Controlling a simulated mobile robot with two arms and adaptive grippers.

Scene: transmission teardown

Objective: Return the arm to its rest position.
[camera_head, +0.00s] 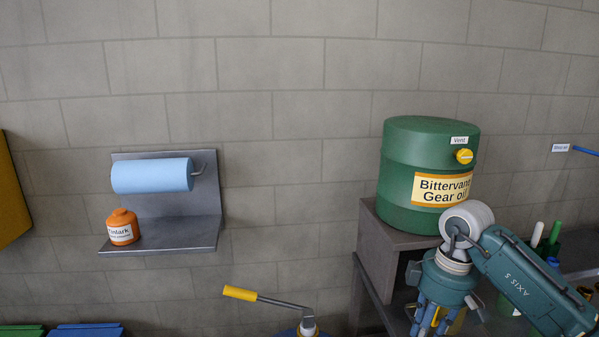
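My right arm comes in from the lower right, teal with the print "AXIS 5". Its wrist bends down to my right gripper (432,325), which hangs in front of the bench at the bottom edge of the picture. Its fingers are partly cut off by the edge and blend with blue and yellow parts there, so I cannot tell whether it is open or shut, or if it holds anything. My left arm and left gripper are not in view.
A green gear oil drum (410,165) stands on a grey-brown stand (382,240) just behind my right wrist. Green bottles (550,242) are behind the forearm. A yellow-handled lever (240,293) rises at bottom centre. A wall shelf (180,235) holds a blue roll (150,176) and an orange bottle (122,227).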

